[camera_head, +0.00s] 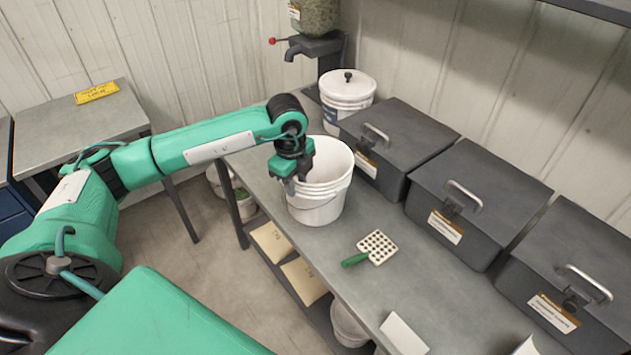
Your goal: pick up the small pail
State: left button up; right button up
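The small pail (322,205) is white, open at the top and upright on the grey metal bench, near its left edge. Its inside looks empty where it shows. My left gripper (289,184) points down at the pail's left rim and covers part of it. The fingers are small and dark here, so I cannot tell whether they are apart or closed on the rim. My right gripper is not in view.
A lidded white bucket (346,98) stands behind the pail, below a seed dispenser (316,44). Dark lidded bins (398,137) line the bench's right side. A perforated scoop with a green handle (376,246) lies in front. Bare bench (375,290) surrounds it.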

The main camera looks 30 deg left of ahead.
pick_arm(q)
jog(key=shift+f, duration=0.7)
grip_shut()
jog(key=shift+w+r, duration=0.1)
dwell(0.8)
